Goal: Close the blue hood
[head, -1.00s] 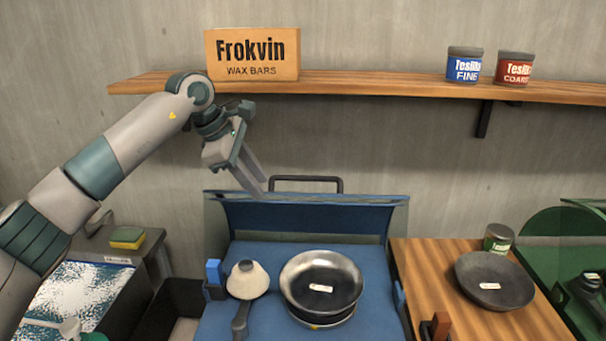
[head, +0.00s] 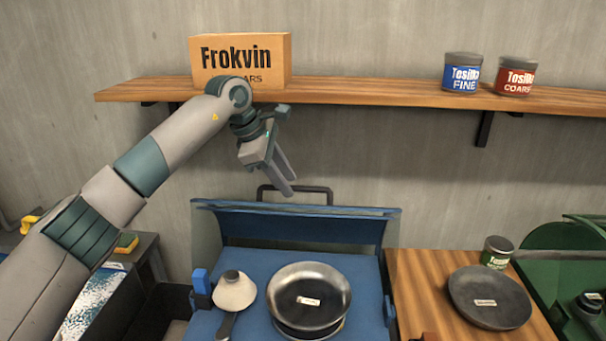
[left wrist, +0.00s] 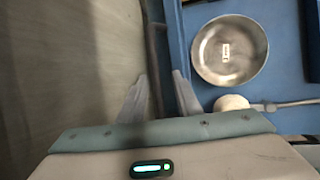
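The blue hood (head: 300,226) stands raised at the back of the blue spinning machine (head: 364,272) in the head view. Its dark bar handle (head: 331,193) sticks up behind the top edge. My left gripper (head: 287,189) points down at the handle, its fingertips overlapping the bar in the picture. In the left wrist view the fingers (left wrist: 160,92) are apart, and the handle bar (left wrist: 154,45) runs up from between them. Whether the fingers touch it, I cannot tell. My right gripper is not in view.
A metal bowl (head: 310,292) and a white cone-shaped tool (head: 234,291) are in the machine. A wooden table (head: 424,290) at right holds a dark bowl (head: 489,298) and a green can (head: 496,251). A wooden shelf (head: 390,95) with a box (head: 276,58) hangs above.

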